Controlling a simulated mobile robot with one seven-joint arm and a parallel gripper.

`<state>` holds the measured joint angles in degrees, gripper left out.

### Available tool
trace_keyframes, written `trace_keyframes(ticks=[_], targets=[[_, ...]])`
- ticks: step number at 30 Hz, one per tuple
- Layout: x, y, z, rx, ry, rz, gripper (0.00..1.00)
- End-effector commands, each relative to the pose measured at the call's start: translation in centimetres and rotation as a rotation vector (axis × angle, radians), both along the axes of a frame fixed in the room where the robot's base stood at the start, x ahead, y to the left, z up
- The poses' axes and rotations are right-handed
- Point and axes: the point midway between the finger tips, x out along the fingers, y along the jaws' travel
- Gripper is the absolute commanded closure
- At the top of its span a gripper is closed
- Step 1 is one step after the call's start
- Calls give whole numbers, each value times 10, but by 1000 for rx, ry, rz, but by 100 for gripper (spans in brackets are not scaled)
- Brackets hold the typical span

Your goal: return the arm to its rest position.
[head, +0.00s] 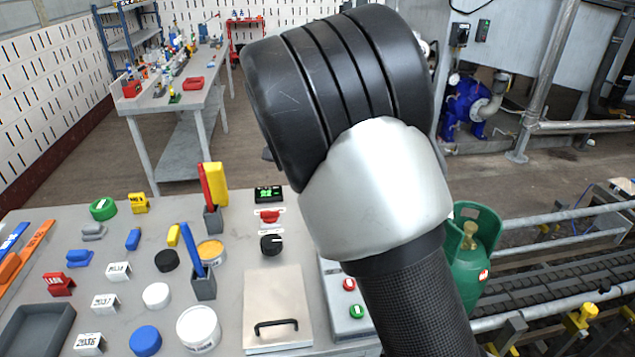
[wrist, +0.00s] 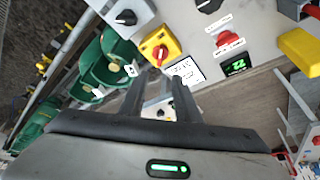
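My arm rises large through the middle and right of the head view, a black ribbed joint over a silver link and a dark textured tube. My gripper does not show in the head view. In the wrist view my gripper (wrist: 158,97) has its two dark fingers apart, with nothing seen held between them. Beyond the fingers lie a bench edge, a yellow box with a red knob (wrist: 160,48) and green gas cylinders (wrist: 108,65). One green cylinder (head: 474,262) shows right of my arm in the head view, partly hidden by it.
A grey worktop (head: 120,240) holds coloured caps, tags, bins and a metal lid with a handle (head: 272,300). A green display (head: 268,194) and red button (head: 269,216) sit on it. The conveyor (head: 560,285) runs at the right. A second bench (head: 200,97) stands behind.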

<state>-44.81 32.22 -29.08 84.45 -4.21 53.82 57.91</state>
Motion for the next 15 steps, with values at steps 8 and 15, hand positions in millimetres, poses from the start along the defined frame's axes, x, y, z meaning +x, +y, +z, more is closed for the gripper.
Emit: trace_keyframes(ticks=[8, 15], targets=[[0, 0, 1, 0, 0, 0, 70], [-22, -35, 43, 57, 25, 26, 70]])
